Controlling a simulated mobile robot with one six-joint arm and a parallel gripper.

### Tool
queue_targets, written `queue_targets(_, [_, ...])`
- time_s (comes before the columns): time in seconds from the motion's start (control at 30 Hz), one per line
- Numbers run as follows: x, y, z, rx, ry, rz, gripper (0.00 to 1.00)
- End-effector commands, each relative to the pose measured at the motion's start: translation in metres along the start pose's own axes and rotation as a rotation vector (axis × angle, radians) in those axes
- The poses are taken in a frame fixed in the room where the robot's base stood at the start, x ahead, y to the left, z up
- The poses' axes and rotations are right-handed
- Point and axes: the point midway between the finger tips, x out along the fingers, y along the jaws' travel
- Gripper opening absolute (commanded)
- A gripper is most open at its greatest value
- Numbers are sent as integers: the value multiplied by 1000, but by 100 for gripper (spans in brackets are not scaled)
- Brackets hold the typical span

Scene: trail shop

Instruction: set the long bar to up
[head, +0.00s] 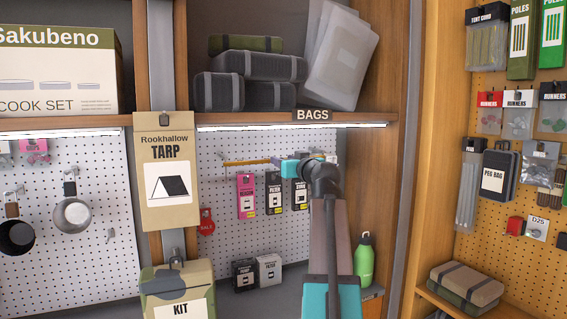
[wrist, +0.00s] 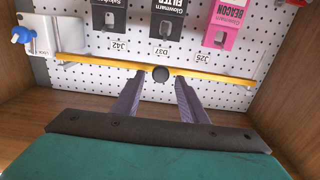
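The long bar is a thin yellow rod (wrist: 215,77) running across the wrist view in front of a white pegboard, slightly slanted in the picture. A black ball knob (wrist: 160,74) sits near its middle. My gripper (wrist: 160,80) is open, its two purple-grey fingers apart with the knob between or just beyond their tips; I cannot tell whether they touch it. A metal plate with a blue knob (wrist: 22,35) stands at the bar's left end in the wrist view.
Hanging packs, one pink (head: 246,195) and two black, hang just below the bar in the head view. A shelf edge with a BAGS sign (head: 312,115) is above. A green bottle (head: 364,261) stands at lower right. Wooden side walls flank the bay.

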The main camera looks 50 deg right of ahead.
Motion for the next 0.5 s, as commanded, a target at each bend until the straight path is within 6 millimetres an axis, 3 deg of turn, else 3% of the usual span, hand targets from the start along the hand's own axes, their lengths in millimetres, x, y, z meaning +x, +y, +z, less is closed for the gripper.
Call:
queue_targets(0.27, [-6, 0, 2, -1, -1, 1, 39])
queue_targets(0.5, [-29, 0, 4, -1, -1, 1, 39])
